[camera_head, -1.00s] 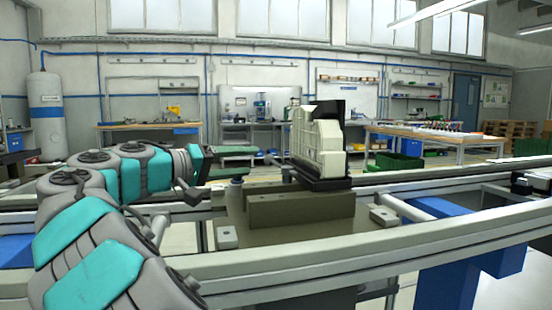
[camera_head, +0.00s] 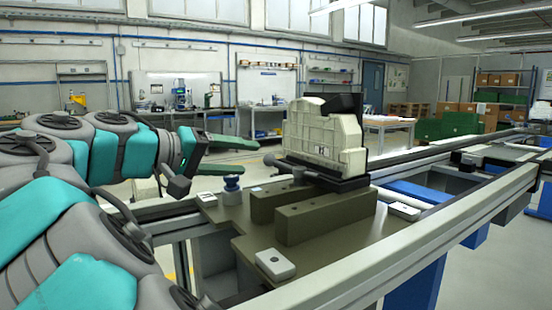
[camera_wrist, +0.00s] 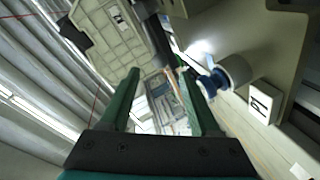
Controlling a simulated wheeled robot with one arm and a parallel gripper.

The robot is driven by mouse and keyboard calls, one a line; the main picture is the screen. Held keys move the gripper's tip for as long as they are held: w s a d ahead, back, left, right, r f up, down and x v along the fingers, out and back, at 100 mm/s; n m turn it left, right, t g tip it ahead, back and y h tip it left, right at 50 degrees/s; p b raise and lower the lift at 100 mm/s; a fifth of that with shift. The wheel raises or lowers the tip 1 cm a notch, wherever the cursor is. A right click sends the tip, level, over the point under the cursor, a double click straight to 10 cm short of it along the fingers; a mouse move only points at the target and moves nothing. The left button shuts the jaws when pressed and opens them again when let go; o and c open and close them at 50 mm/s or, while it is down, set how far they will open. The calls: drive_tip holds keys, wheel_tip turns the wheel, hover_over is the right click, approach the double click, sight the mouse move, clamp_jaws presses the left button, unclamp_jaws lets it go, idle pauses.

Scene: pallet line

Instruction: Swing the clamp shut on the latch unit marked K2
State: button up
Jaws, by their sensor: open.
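A cream ribbed latch unit (camera_head: 325,140) with a black top corner stands upright on a dark base on the pallet. Its small label shows a K, but the digit is too small to read. A short dark lever (camera_head: 272,160), possibly the clamp, sticks out at its left. My gripper (camera_head: 258,158) is open and empty, just left of the unit, its green fingers pointing at it. In the wrist view my gripper (camera_wrist: 160,72) shows both fingers apart, with the cream unit (camera_wrist: 112,40) beyond the left finger and a dark bar (camera_wrist: 158,42) above the gap.
A blue knob on a grey post (camera_head: 232,190) stands left of the unit; it also shows in the wrist view (camera_wrist: 228,74). Two olive blocks (camera_head: 325,215) and white corner pads (camera_head: 276,264) sit on the pallet plate. A conveyor rail (camera_head: 400,250) runs along the front.

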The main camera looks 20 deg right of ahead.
sight(264, 160)
drive_tip(key=x, duration=0.7)
drive_tip(key=shift+w+d+f+p, duration=0.1)
drive_tip(key=shift+d+p, duration=0.15)
drive_tip(key=shift+p, duration=0.1)
clamp_jaws()
idle(1.1)
